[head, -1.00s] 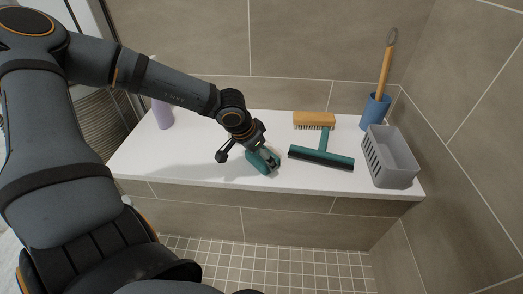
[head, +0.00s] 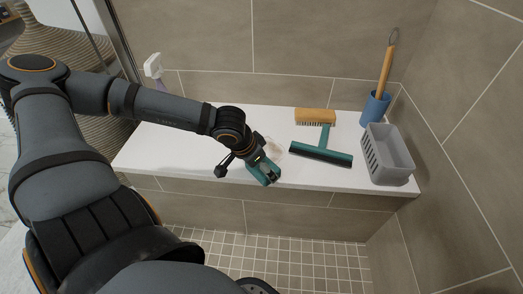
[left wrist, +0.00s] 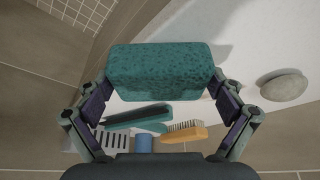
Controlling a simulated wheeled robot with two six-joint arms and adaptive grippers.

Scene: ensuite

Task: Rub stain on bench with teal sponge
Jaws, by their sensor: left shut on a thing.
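The teal sponge (head: 264,174) is at the front edge of the white bench (head: 190,152). My left gripper (head: 267,169) is shut on it. In the left wrist view the sponge (left wrist: 160,72) spans the space between the two fingers of the gripper (left wrist: 160,92). I cannot tell whether the sponge touches the bench top. My right gripper is not in view.
A teal squeegee (head: 322,154), wooden brush (head: 315,116), blue holder (head: 375,108) and grey basket (head: 388,158) stand to the right. A spray bottle (head: 154,67) is back left, behind my arm. A pale oval object (left wrist: 283,85) shows in the left wrist view.

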